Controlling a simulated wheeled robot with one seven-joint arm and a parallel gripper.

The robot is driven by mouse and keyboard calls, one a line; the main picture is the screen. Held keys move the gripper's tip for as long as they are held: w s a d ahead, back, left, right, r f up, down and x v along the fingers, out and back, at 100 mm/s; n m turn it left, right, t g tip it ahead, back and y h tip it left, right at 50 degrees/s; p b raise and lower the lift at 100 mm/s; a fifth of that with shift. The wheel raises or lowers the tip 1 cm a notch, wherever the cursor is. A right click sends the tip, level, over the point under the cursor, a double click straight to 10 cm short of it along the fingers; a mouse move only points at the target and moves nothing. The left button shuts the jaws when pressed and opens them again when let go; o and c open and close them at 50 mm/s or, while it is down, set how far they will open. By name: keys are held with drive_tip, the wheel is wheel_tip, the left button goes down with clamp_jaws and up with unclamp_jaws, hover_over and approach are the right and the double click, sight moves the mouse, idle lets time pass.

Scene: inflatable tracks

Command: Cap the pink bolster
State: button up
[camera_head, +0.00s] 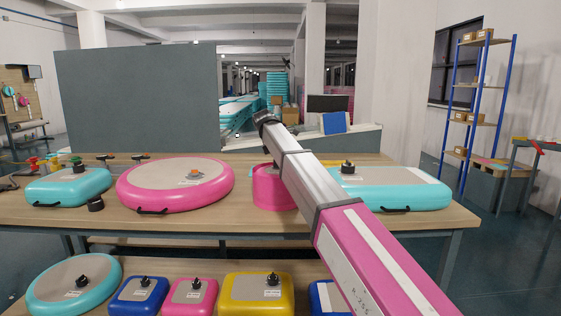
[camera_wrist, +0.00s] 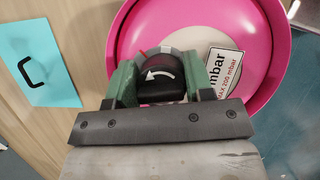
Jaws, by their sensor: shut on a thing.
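The pink bolster (camera_head: 270,190) stands on the table, partly hidden behind my arm in the head view. In the wrist view its pink rim (camera_wrist: 275,70) and a white label reading "mbar" (camera_wrist: 222,72) show below my gripper. My gripper (camera_wrist: 160,85) has green fingers, one on each side of a black cap (camera_wrist: 162,78) with a white curved arrow, and is shut on it. The cap is over the bolster's top face; I cannot tell whether it is seated on the valve. My gripper is hidden in the head view.
A pink round cushion (camera_head: 140,190) with an orange valve part (camera_head: 194,173) and teal cushions (camera_head: 395,198) flank the bolster. A loose black cap (camera_head: 95,204) lies at the table's front left. A blue card marked "C" (camera_wrist: 40,62) lies beside the bolster. More capped cushions sit on a lower shelf.

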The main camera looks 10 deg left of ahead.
drive_tip(key=o, duration=1)
drive_tip(key=shift+c, duration=0.2)
drive_tip(key=v, duration=1)
drive_tip(key=shift+a+r, duration=0.15)
drive_tip(key=shift+r, duration=0.25)
drive_tip(key=shift+s, duration=0.1)
